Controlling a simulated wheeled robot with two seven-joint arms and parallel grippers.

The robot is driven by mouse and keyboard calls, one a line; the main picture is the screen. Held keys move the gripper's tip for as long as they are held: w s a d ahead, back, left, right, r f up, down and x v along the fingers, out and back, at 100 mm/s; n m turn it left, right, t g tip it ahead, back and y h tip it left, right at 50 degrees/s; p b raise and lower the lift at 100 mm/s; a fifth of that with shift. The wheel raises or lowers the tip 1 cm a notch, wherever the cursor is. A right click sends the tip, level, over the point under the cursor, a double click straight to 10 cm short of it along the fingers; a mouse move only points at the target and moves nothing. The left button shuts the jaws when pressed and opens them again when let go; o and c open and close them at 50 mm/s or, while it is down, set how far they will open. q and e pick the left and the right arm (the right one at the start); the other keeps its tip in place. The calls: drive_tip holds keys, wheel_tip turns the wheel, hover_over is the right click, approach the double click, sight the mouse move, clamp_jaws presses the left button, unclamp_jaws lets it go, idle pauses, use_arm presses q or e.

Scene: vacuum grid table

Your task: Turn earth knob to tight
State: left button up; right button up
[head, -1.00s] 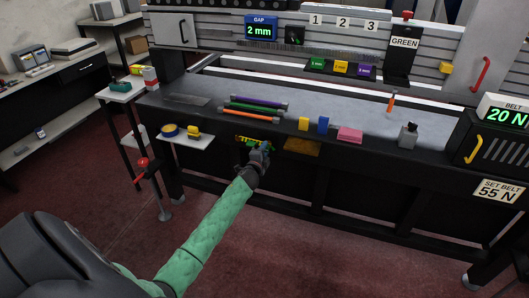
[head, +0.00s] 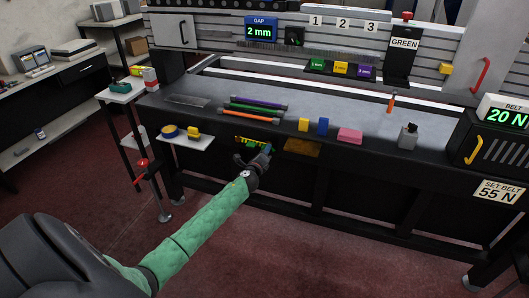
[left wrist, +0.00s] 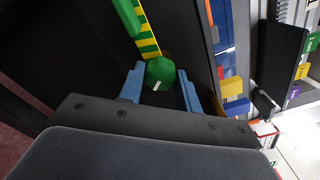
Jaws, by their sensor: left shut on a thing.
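The earth knob (left wrist: 160,73) is a round green knob with a short white mark on it, in the left wrist view. It sits at the end of a green-and-yellow striped strip (left wrist: 146,38) on the dark bench front. The strip also shows in the head view (head: 247,139), below the bench's front edge, where my gripper largely hides the knob. My left gripper (left wrist: 160,70) has its two blue fingers on either side of the knob and is shut on it. In the head view my left gripper (head: 257,158) is at the bench front. My right gripper is not in view.
The bench top (head: 225,93) carries purple, green and orange rods, yellow and blue blocks (head: 323,126) and a pink block (head: 350,136). A small white shelf (head: 185,143) is left of my gripper. An amber panel (head: 301,147) is just right of it.

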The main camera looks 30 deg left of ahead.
use_arm(q)
drive_tip(key=shift+f+m, duration=0.15)
drive_tip(key=shift+m, duration=0.15)
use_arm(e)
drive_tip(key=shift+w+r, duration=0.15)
use_arm(q)
drive_tip(key=o, duration=0.9)
drive_tip(key=shift+o, duration=0.3)
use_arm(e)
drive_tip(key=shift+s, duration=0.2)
use_arm(q)
drive_tip(key=v, duration=0.7)
drive_tip(key=shift+s+b, duration=0.4)
drive_tip(key=shift+b, duration=0.05)
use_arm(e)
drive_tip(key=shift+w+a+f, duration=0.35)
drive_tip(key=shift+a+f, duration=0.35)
use_arm(q)
drive_tip(key=shift+d, duration=0.1)
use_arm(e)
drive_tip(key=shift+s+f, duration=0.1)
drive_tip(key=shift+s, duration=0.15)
